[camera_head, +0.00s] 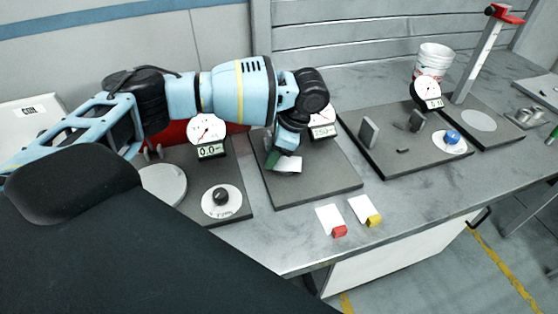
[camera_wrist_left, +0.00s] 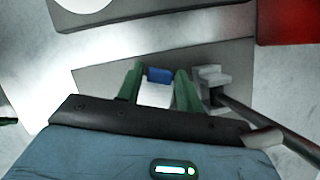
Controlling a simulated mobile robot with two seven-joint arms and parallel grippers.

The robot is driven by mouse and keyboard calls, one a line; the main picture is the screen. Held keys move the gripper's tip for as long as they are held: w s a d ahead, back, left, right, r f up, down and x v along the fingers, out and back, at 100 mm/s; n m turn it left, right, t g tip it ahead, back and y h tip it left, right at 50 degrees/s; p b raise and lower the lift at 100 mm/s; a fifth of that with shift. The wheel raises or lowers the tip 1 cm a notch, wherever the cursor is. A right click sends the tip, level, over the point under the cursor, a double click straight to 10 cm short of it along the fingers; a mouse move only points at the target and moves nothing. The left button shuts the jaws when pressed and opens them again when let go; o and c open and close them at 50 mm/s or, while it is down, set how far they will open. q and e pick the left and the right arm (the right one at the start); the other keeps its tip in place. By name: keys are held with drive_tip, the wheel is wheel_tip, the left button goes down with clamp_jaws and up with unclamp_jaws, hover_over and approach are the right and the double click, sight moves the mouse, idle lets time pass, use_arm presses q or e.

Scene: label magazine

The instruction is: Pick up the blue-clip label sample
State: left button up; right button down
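My left arm reaches in from the left in the head view. Its gripper (camera_head: 287,165) points down over the middle grey plate. In the left wrist view its two green fingers (camera_wrist_left: 158,82) stand on either side of the blue clip (camera_wrist_left: 160,75) and its white label (camera_wrist_left: 156,95). The label also shows as a white patch at the fingers in the head view (camera_head: 290,164). I cannot tell whether the fingers press on the sample or stand just apart from it. My right gripper is not in view.
Red-clip (camera_head: 339,231) and yellow-clip (camera_head: 374,220) samples lie at the table's front. The middle plate (camera_head: 325,187) has a dial gauge (camera_head: 323,121) behind the arm. Another gauge (camera_head: 207,129) stands left. Right are a plate with blocks (camera_head: 405,165), a white bucket (camera_head: 433,60) and a red-topped post (camera_head: 483,55).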

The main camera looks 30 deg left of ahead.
use_arm(q)
drive_tip(key=c, duration=0.7)
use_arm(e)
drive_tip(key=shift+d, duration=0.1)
